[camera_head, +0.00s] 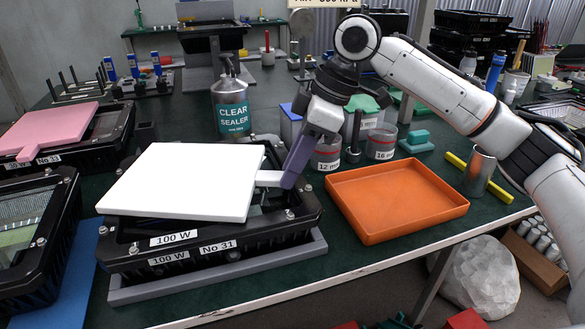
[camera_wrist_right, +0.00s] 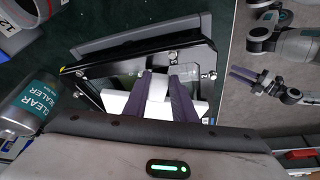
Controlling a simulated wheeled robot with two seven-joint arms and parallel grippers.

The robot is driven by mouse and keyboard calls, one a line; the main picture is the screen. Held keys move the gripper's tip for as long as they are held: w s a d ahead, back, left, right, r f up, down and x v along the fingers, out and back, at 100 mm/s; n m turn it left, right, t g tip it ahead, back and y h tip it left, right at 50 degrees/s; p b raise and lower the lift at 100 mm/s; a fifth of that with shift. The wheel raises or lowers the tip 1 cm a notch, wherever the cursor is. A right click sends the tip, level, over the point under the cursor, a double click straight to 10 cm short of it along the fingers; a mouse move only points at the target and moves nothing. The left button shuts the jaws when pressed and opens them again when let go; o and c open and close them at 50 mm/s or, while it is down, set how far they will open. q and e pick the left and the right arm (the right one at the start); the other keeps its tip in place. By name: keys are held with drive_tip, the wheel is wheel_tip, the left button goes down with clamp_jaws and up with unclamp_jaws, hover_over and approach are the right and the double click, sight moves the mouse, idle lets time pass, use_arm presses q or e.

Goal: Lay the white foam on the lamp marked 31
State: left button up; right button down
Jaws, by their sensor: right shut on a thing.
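The white foam (camera_head: 185,180) is a flat slab with a small tab (camera_head: 268,178) on its right side. My right gripper (camera_head: 290,172) is shut on that tab, which also shows between its purple fingers in the right wrist view (camera_wrist_right: 157,88). The foam is over the black lamp marked No 31 (camera_head: 217,246), covering much of its left and middle and turned a little to its frame. The lamp's right end and some glass stay uncovered. I cannot tell whether the foam touches the lamp. My left gripper (camera_wrist_right: 243,77) shows only in the wrist view, its fingers apart and empty.
An orange tray (camera_head: 395,198) is right of the lamp. A clear sealer can (camera_head: 231,105) and marked tubs (camera_head: 327,152) stand behind it. A further lamp (camera_head: 35,235) is at the left edge.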

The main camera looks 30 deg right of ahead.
drive_tip(key=c, duration=1.5)
unclamp_jaws()
use_arm(q)
drive_tip(key=shift+s, duration=0.1)
use_arm(e)
drive_tip(key=shift+o, duration=0.2)
use_arm(q)
drive_tip(key=shift+f, duration=0.1)
drive_tip(key=shift+a+r+p, duration=0.1)
drive_tip(key=shift+r+p, duration=0.9)
drive_tip(key=shift+p, duration=0.55)
use_arm(e)
drive_tip(key=v, duration=1.2)
drive_tip(key=shift+w, duration=0.1)
